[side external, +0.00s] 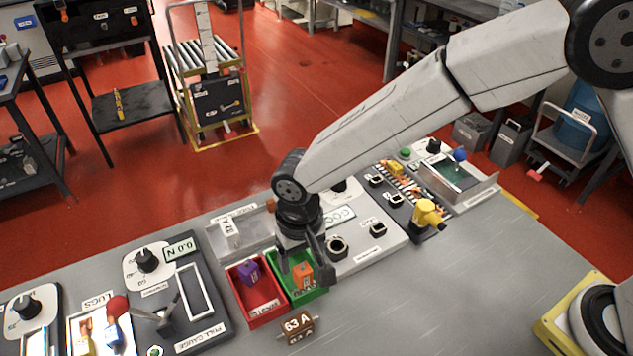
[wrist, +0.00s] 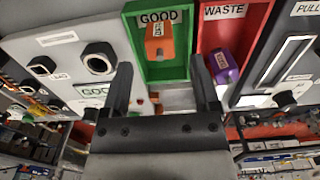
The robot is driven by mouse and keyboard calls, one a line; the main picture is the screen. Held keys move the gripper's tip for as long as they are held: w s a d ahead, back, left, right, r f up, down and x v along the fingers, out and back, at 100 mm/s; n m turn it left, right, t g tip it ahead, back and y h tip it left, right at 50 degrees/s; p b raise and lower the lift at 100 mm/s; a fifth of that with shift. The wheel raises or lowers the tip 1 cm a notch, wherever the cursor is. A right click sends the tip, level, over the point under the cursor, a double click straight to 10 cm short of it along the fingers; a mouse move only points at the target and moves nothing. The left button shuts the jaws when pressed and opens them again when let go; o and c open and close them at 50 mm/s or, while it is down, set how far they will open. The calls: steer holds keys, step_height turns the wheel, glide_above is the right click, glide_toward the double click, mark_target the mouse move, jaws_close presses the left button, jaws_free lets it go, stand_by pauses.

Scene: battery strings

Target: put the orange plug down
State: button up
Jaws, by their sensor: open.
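The orange plug (side external: 302,274) sits in the green bin (side external: 318,292). In the wrist view the orange plug (wrist: 158,43) is inside the green bin marked GOOD (wrist: 186,75), with green floor showing around it. My gripper (side external: 304,272) is open above the green bin. In the wrist view the fingers of my gripper (wrist: 161,63) are spread wide apart with nothing between them. The plug lies beyond the fingertips there, clear of both fingers. In the side view one finger hangs close to the plug's right. I cannot tell the exact height gap.
A red bin marked WASTE (side external: 262,314) adjoins the green bin and holds a purple plug (side external: 249,273). A brown block marked 63 A (side external: 297,326) stands on the bench in front. A pull gauge (side external: 168,310) is at left; a yellow object (side external: 428,214) is at right.

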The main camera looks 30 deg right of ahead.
mark_target(303, 269)
step_height(303, 269, up, 8)
steer(key=shift+r, duration=0.25)
stand_by(0.6)
steer(key=d+f+t, duration=0.1)
steer(key=d, duration=1.7)
steer(key=s+d+f+t, duration=0.1)
steer(key=s+d+f, duration=0.1)
steer(key=s+d, duration=0.6)
steer(key=d, duration=0.4)
steer(key=shift+s+f+t, duration=0.15)
steer(key=shift+f+t, duration=0.15)
